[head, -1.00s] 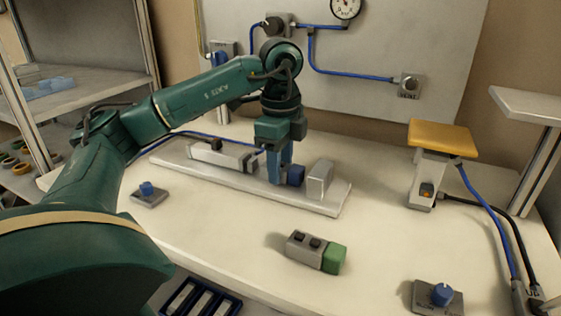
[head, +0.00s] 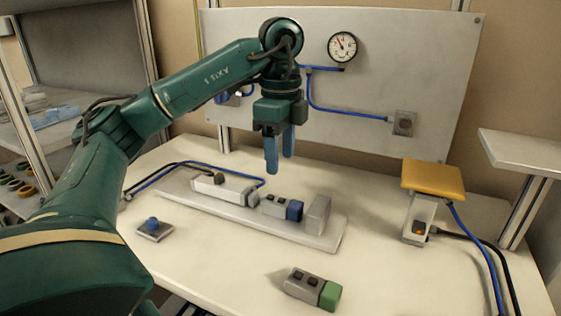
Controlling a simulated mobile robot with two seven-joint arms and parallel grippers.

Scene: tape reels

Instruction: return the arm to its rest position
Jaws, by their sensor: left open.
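My left arm comes in from the left, bent at the elbow. Its left gripper (head: 279,158) points down with two blue fingers apart and nothing between them. It hangs in the air above a pale fixture plate (head: 225,213) on the table. The fingers look clear of the block. My right gripper is not in view.
A grey block with a green end (head: 311,287) lies on the table in front. A back panel (head: 400,60) carries a gauge (head: 342,47) and blue hoses.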

